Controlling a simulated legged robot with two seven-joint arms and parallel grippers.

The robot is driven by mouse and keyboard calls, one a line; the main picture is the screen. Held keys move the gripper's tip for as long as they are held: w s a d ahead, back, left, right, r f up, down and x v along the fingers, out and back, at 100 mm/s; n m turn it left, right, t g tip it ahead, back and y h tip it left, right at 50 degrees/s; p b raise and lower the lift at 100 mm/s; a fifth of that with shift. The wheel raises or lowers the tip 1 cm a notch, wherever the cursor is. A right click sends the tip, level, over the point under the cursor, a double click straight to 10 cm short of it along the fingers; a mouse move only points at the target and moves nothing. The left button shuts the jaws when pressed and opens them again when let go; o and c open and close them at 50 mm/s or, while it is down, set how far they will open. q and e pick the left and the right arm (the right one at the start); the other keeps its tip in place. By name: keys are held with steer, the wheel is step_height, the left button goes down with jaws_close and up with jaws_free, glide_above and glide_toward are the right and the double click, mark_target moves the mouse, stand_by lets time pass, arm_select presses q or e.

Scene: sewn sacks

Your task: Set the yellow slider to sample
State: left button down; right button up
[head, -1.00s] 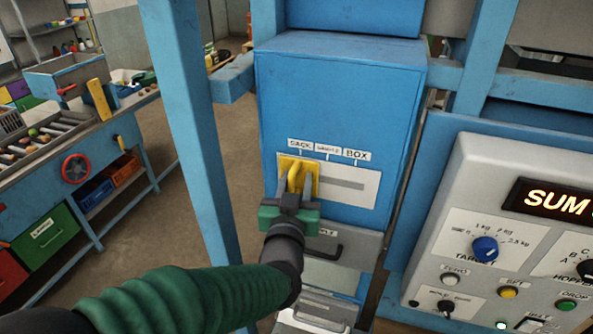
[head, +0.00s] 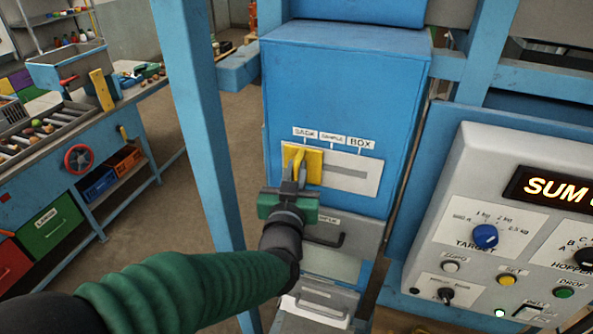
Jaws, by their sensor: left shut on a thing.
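The yellow slider (head: 314,166) sits at the left end of the slot in a white plate (head: 369,177) on the blue cabinet. It is below the SACK label (head: 305,132). The SAMPLE label (head: 332,137) is to its right, and the BOX label (head: 361,142) is further right. My left gripper (head: 296,172), with green and dark parts, comes from below and is shut on the slider's upright handle. The fingers hide the lower part of the handle. My right gripper is not in view.
Right of the slider, the slot (head: 348,173) is clear. A drawer with a dark handle (head: 325,238) is just below. A grey control panel (head: 470,200) with knobs and buttons stands at right. A blue post (head: 197,130) rises left of my arm.

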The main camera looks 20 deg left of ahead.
mark_target(321, 164)
arm_select(q)
steer(key=shift+a+f, duration=0.1)
stand_by(0.7)
steer(key=d, duration=0.5)
steer(key=shift+s+d+f+b, duration=0.1)
steer(key=shift+b, duration=0.3)
steer(key=shift+d, duration=0.7)
steer(key=c, duration=1.7)
jaws_free()
steer(key=shift+a, duration=0.1)
steer(key=shift+c, duration=0.2)
steer(key=o, duration=0.3)
steer(key=shift+w+a, duration=0.15)
steer(key=shift+w, duration=0.05)
steer(key=shift+o, duration=0.2)
